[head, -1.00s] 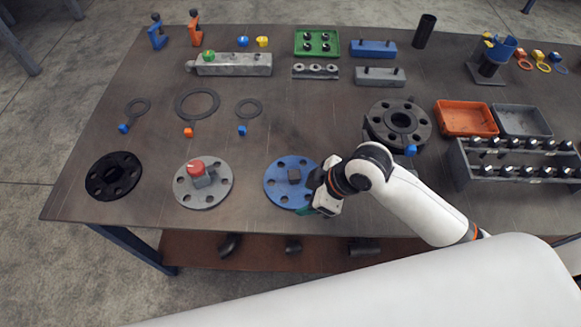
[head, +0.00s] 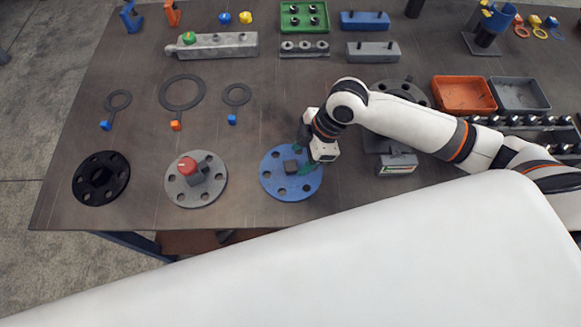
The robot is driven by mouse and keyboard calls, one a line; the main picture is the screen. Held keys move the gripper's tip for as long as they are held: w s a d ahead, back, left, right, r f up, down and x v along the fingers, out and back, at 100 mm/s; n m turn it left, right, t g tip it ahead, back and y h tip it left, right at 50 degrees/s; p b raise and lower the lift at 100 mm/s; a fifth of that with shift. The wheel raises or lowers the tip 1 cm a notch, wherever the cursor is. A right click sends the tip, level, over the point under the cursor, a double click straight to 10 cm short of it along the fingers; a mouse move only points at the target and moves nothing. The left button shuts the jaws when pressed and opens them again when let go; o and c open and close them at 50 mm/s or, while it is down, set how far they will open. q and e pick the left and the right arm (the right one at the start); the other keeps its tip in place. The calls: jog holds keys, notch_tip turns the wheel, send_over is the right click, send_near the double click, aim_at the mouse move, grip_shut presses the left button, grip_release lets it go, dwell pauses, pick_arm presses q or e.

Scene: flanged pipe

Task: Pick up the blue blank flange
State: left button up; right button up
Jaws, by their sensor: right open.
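The blue blank flange (head: 275,184) lies flat on the table, a round disc with bolt holes and a dark square block (head: 291,166) at its middle. My right gripper (head: 303,160) is over the upper right part of the flange, just right of the block. Its green-tipped fingers are apart with nothing between them. I cannot tell whether the fingertips touch the flange. The wrist hides a little of the flange's right edge. My left gripper is not in view.
A grey flange (head: 180,194) with a red-topped block and a black flange (head: 82,186) lie to the left. Ring gaskets (head: 182,92) lie behind them. A grey boxy object (head: 396,164) stands right of my wrist. Orange (head: 463,95) and grey trays are at right.

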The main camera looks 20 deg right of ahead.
aim_at(292, 164)
jog(key=x, duration=0.2)
jog(key=p+x, duration=0.1)
jog(key=x, duration=0.2)
jog(key=shift+w, duration=0.2)
jog(key=shift+r, duration=0.15)
grip_shut()
